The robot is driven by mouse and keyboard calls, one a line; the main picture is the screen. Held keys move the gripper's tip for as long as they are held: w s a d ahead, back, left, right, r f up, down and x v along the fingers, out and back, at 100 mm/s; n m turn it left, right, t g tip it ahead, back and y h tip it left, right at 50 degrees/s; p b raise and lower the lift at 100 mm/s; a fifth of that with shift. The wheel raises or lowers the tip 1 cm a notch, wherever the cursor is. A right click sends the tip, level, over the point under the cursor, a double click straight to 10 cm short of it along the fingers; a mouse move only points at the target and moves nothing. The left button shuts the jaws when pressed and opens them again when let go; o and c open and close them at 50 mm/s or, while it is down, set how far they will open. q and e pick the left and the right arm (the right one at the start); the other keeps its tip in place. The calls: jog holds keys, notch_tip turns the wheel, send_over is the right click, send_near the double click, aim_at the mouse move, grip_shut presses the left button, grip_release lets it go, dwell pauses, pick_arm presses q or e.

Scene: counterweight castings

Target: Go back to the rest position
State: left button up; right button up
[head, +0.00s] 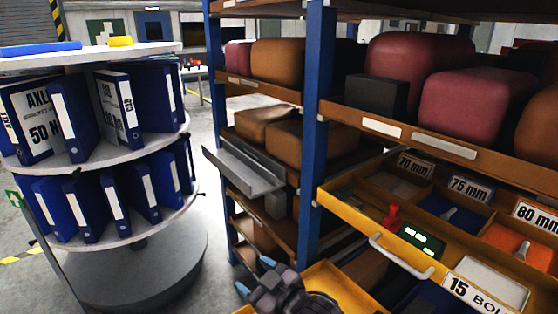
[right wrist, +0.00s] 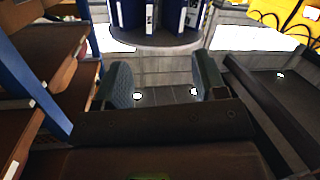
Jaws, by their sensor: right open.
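My right gripper (head: 255,275) is at the bottom of the head view, left of a yellow bin edge. Its two blue fingertips are spread apart with nothing between them. In the right wrist view the two fingers of my right gripper (right wrist: 164,82) also stand well apart. Grey floor and the round binder stand (right wrist: 155,40) show beyond them. My left gripper is not in the head view.
An open yellow drawer (head: 372,222) with labelled compartments juts out at the right. A lower yellow bin (head: 340,288) is close to my right gripper. A blue-posted rack (head: 315,130) holds castings. The round stand (head: 150,226) with blue binders is at the left. Floor between is clear.

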jog(key=s+d+f+m+t+h, duration=0.2)
jog(key=d+f+m+h, duration=0.25)
jog(key=d, duration=0.65)
jog(key=s+d+f+m+t+h, duration=0.1)
jog(key=s+d+f+m+h, duration=0.3)
jog(key=d, duration=0.8)
jog(key=s+d+f+m+g+h, duration=0.2)
jog(key=s+d+f+h, duration=0.1)
jog(key=s+d+f, duration=0.6)
jog(key=s+f, duration=0.3)
jog(key=s, duration=0.1)
jog(key=shift+s+d+g, duration=0.15)
jog(key=shift+s+g, duration=0.05)
jog(key=shift+g, duration=0.2)
